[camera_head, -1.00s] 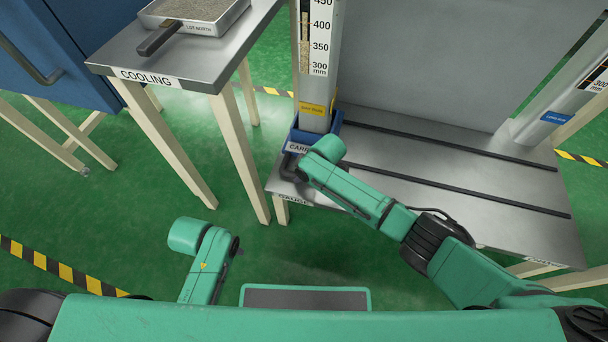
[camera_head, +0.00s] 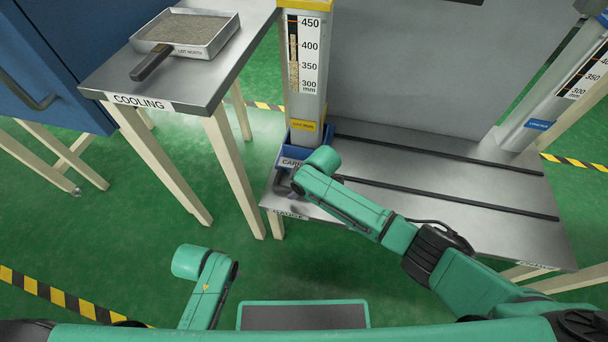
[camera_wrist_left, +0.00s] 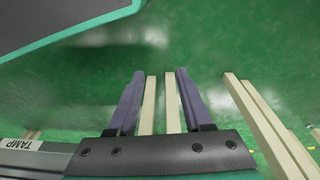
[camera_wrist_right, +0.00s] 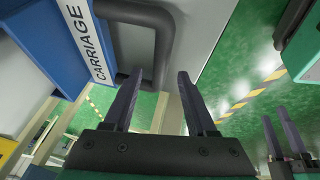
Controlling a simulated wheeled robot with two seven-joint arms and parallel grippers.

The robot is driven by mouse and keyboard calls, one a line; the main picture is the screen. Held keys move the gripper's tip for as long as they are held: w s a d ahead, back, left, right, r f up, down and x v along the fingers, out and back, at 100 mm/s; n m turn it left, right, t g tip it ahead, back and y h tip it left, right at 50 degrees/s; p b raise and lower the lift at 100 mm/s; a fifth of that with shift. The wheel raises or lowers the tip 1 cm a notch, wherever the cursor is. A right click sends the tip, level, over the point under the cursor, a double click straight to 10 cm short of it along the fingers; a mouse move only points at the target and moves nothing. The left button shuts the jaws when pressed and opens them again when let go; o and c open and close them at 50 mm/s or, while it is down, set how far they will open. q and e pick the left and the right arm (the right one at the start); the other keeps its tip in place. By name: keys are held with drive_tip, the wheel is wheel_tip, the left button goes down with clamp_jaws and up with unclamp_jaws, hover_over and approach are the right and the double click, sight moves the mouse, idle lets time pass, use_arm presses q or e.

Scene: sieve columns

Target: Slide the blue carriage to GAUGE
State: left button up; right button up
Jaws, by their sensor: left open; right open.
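The blue carriage (camera_head: 297,155) stands at the left end of the bench's rails, under a clear-fronted column (camera_head: 304,65) with a millimetre scale. My left gripper (camera_wrist_left: 153,95) is open and empty above the floor, away from the carriage.
The grey bench (camera_head: 440,190) has two dark rails and is clear to the right. A second column (camera_head: 550,95) stands at its far right. The COOLING table (camera_head: 100,80) at the left holds a sand-filled pan (camera_head: 188,30). Green floor lies between.

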use_arm(q)
drive_tip(key=s+a+f+p, duration=0.2)
drive_tip(key=s+f+p, duration=0.2)
drive_tip(key=f, duration=0.5)
drive_tip(key=shift+s+a+f, duration=0.15)
drive_tip(key=shift+s+a, duration=0.2)
drive_tip(key=shift+s, duration=0.65)
use_arm(e)
drive_tip(key=v, duration=1.2)
drive_tip(key=shift+s+a+r, duration=0.1)
